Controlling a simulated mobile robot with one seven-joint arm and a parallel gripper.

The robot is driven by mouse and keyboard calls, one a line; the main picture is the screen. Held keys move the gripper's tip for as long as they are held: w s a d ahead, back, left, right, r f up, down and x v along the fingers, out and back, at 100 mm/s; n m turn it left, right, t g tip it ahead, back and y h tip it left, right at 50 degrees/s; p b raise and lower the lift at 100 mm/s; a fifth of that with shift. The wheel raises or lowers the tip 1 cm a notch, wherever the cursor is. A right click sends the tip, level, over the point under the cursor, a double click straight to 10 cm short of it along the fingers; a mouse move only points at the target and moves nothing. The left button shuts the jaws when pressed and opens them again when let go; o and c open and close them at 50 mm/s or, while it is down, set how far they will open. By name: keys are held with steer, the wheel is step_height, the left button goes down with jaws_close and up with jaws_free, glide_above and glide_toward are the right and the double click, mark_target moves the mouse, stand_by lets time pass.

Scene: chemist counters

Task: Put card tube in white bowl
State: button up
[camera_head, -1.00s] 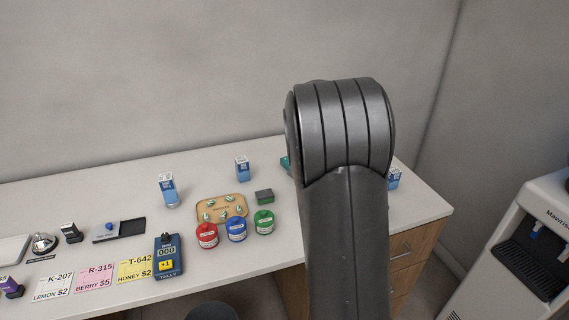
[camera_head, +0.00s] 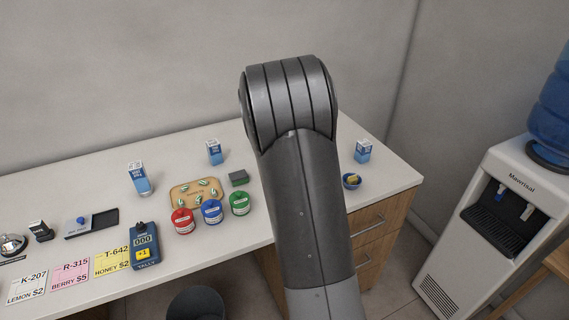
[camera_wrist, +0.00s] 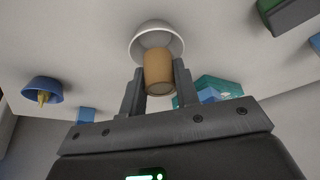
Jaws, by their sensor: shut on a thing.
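In the wrist view my gripper (camera_wrist: 158,92) is shut on the brown card tube (camera_wrist: 158,68), with one finger on each side of it. The white bowl (camera_wrist: 155,27) shows just past the tube, and the tube overlaps part of its opening in the picture. I cannot tell whether the tube's far end is inside the bowl or above it. In the head view my arm hides my gripper, the tube and the white bowl.
A blue bowl (camera_head: 351,185) with a yellow thing in it stands near the counter's right end, beside a blue-white carton (camera_head: 363,151). Red (camera_head: 183,222), blue (camera_head: 212,212) and green (camera_head: 240,203) jars stand left of my arm, near a tan tray (camera_head: 178,204).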

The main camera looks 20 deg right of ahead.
steer(key=shift+f, duration=0.15)
steer(key=o, duration=1)
step_height(320, 180, up, 7)
steer(key=shift+f, duration=0.15)
steer(key=shift+r, duration=0.2)
stand_by(0.4)
